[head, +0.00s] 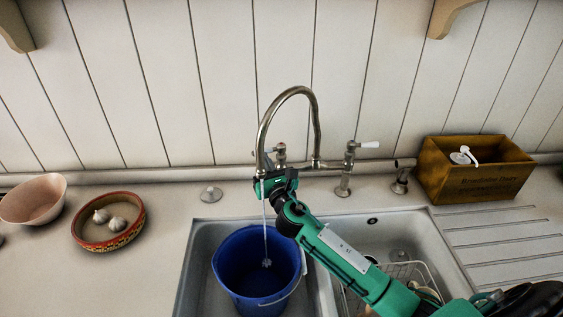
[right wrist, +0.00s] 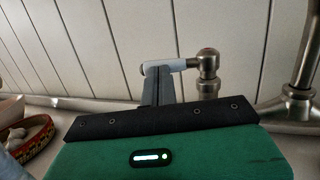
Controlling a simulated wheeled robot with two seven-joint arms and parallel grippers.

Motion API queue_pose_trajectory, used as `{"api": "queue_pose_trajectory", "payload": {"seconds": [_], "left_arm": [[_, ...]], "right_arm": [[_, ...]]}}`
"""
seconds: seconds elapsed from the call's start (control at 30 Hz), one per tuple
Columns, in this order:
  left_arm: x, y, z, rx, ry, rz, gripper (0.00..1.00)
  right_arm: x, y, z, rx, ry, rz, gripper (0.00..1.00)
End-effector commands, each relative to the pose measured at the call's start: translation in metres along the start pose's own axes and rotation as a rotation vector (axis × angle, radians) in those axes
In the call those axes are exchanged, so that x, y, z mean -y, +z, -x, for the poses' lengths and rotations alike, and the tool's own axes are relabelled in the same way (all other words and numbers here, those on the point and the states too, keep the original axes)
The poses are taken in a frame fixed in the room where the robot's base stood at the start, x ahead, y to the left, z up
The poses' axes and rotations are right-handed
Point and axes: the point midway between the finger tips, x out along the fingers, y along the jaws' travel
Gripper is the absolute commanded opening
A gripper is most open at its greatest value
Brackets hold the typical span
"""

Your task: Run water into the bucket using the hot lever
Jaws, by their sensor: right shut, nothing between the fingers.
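The curved metal tap (head: 316,110) stands behind the sink, and a thin stream of water (head: 265,225) falls from its spout into the blue bucket (head: 232,285) in the left basin. The bucket stands upright with its handle lowered to the right. The hot lever (right wrist: 180,65) has a white handle and a reddish cap on its valve; its handle points left in the right wrist view. In the head view its valve (head: 281,151) is partly hidden. My right gripper (right wrist: 158,86) is shut and empty, its fingertips close against the handle; I cannot tell whether they touch.
The other white lever (head: 369,145) is to the right of the spout. A wire rack (head: 405,272) stands in the right basin. A wooden box (head: 475,180) stands at right. A pink bowl (head: 33,199) and a patterned dish (head: 125,237) with garlic are at left.

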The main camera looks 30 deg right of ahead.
Motion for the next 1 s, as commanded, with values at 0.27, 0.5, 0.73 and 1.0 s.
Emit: {"api": "queue_pose_trajectory", "payload": {"seconds": [0.27,0.5,0.73,1.0], "left_arm": [[0.0,0.001,0.004,0.001,0.0,0.0,0.59],[0.0,0.001,0.005,0.001,0.001,0.0,0.59],[-0.001,0.001,0.005,0.002,0.001,-0.001,0.59],[-0.001,0.001,0.005,0.002,0.001,-0.001,0.59]], "right_arm": [[-0.006,-0.002,-0.012,-0.001,-0.172,0.031,0.0],[-0.007,-0.003,-0.017,0.0,-0.165,0.032,0.0],[-0.008,-0.004,-0.018,0.0,-0.164,0.032,0.0],[-0.008,-0.004,-0.018,0.0,-0.163,0.032,0.0]]}}
